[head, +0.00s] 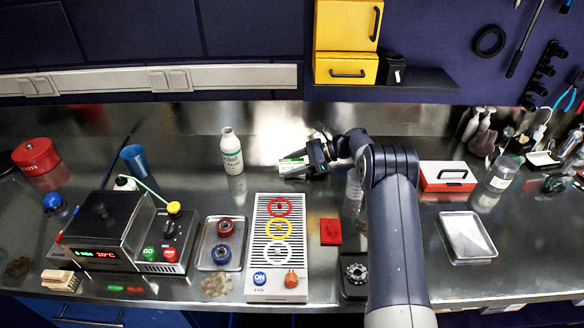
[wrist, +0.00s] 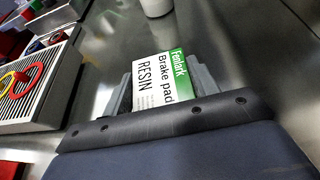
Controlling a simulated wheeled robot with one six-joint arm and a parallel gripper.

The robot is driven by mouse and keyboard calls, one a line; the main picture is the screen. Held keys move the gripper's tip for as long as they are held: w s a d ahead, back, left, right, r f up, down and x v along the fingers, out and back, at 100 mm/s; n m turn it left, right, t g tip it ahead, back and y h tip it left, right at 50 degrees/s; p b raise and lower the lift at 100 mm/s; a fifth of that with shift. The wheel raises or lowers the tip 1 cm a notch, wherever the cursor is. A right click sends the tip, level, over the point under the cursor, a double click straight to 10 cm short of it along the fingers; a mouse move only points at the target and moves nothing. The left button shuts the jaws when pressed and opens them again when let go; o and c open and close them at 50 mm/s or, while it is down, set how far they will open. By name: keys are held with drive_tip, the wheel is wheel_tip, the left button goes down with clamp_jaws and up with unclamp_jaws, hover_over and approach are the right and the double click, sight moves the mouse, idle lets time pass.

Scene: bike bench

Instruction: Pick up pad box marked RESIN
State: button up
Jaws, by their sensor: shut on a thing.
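The pad box marked RESIN (wrist: 154,82) is white with a green band and reads "Fenlark Brake pad RESIN" in the wrist view. In the head view the box (head: 291,166) is at the middle of the bench, left of my gripper. My gripper (wrist: 162,84) has a grey finger on each side of the box and is shut on it. In the head view my gripper (head: 300,160) reaches in from the right. I cannot tell whether the box touches the bench top. Its near end is hidden by my gripper.
A white bottle (head: 231,150) stands left of the box. A fan panel with coloured rings (head: 262,276) lies in front of it, beside a red pad (head: 331,232). A red-and-white case (head: 447,177) and a metal tray (head: 467,237) are at the right. Yellow bins (head: 346,68) hang above.

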drive_tip(key=c, duration=0.4)
drive_tip(key=shift+r, duration=0.1)
